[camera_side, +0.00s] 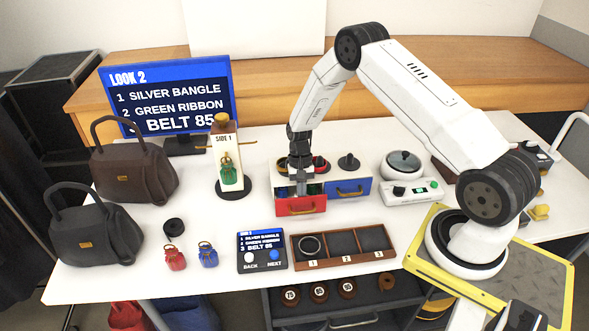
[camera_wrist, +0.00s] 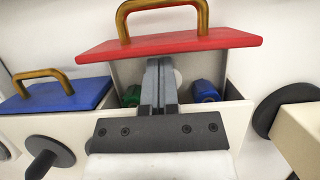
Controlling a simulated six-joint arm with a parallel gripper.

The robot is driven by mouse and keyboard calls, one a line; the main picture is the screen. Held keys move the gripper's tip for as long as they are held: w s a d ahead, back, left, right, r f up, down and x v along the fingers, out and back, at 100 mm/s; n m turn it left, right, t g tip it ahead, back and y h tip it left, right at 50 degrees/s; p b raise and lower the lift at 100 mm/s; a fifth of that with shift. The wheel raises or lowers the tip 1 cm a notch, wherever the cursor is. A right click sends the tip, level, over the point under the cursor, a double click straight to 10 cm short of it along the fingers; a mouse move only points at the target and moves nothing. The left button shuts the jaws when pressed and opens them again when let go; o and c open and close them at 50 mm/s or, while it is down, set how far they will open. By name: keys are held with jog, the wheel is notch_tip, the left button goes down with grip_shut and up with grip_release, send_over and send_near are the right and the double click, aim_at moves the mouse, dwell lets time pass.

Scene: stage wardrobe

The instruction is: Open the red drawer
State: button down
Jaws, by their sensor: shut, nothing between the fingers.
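The red drawer (camera_side: 300,207) stands pulled out from a small white cabinet, its front panel further forward than the blue drawer's. In the wrist view its red front (camera_wrist: 200,43) with a brass handle (camera_wrist: 160,8) lies across the top, and the open inside shows a green item (camera_wrist: 131,95) and a blue item (camera_wrist: 204,91). My gripper (camera_side: 297,188) points down into the drawer, behind the red front. Its fingers (camera_wrist: 160,68) are closed together and empty, near the inner side of the front. Whether they touch it cannot be told.
The closed blue drawer (camera_side: 348,192) is beside it. In front stand a button panel (camera_side: 262,262) and a wooden tray (camera_side: 291,252) with a ring in slot 1. A stand (camera_side: 233,192) with a green pouch is to the left; a white scale-like device (camera_side: 411,190) is to the right.

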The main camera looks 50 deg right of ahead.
jog(key=shift+s+a, duration=1.7)
jog(key=v, duration=1)
jog(key=s+a+r+n+t+h, duration=0.3)
jog(key=s+a+r+n+t, duration=0.2)
jog(key=s+a+r+n, duration=0.4)
jog(key=s+a+r, duration=0.1)
jog(key=s+r, duration=0.2)
jog(key=s, duration=0.1)
jog(key=shift+a+r+t, duration=0.15)
jog(key=shift+r+t, duration=0.15)
jog(key=shift+t, duration=0.1)
